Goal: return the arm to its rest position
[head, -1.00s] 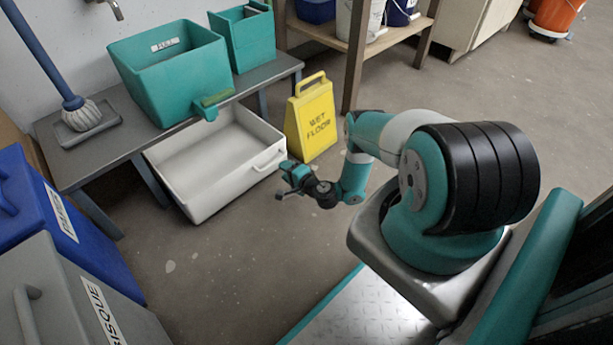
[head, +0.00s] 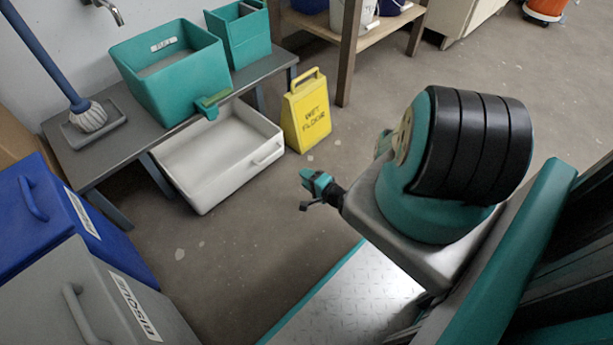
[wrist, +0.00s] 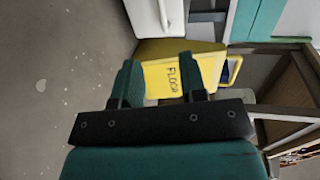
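My arm is folded in close to its teal and black shoulder, which hides most of its links in the head view. My gripper (head: 304,191) sticks out to the left of the arm's base, over bare floor and clear of the things around it. In the wrist view its two teal fingers (wrist: 160,70) stand apart with nothing held between them. Behind that gap lies the yellow wet floor sign (wrist: 170,80), some distance away.
The wet floor sign (head: 306,114) stands beside a white tub (head: 190,192) under a grey bench (head: 85,163). Teal buckets (head: 180,95) stand on the bench. Blue (head: 30,245) and grey (head: 95,320) bins fill the lower left. Open floor lies between bins and arm.

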